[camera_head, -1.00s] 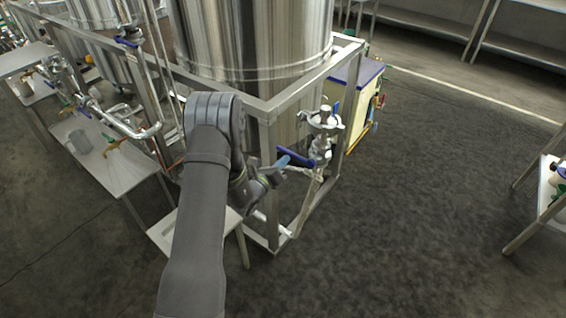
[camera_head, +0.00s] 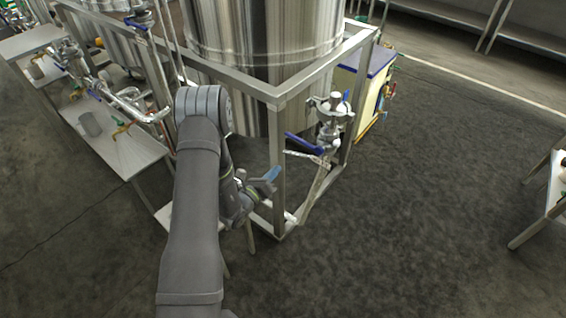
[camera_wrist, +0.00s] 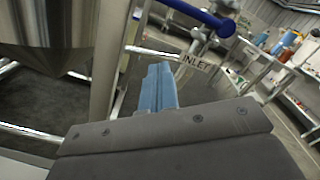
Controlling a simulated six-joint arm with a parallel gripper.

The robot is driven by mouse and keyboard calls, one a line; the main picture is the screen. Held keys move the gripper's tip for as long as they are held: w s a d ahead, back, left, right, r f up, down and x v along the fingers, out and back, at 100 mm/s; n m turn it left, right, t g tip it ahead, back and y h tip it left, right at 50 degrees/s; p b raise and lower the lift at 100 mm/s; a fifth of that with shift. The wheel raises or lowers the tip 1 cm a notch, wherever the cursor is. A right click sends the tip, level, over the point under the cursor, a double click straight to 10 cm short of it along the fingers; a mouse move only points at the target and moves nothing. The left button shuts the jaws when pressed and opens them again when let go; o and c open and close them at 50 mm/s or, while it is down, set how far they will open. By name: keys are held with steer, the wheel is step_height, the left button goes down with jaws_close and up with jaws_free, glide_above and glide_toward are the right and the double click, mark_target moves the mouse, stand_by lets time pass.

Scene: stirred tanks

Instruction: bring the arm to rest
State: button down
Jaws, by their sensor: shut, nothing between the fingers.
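My gripper (camera_head: 271,175), with light blue fingers, is beside the front corner post of the steel tank frame (camera_head: 281,160). Its fingers are closed together and empty in the wrist view (camera_wrist: 157,88). A valve with a dark blue handle (camera_head: 305,144) is to the right of my gripper, apart from it; the handle also shows at the top of the wrist view (camera_wrist: 197,14). A label reading INLET (camera_wrist: 195,64) shows just beyond the fingertips in the wrist view.
A large steel tank (camera_head: 265,50) stands inside the frame. A table (camera_head: 135,155) with a grey cup (camera_head: 90,124) is at left. A yellow and white cabinet (camera_head: 358,95) is behind the valve. Another table (camera_head: 545,200) is at the right edge. The floor between is open.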

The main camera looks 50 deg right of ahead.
steer(key=shift+a, duration=0.75)
steer(key=d+r, duration=0.4)
steer(key=d, duration=0.7)
steer(key=shift+r, duration=0.25)
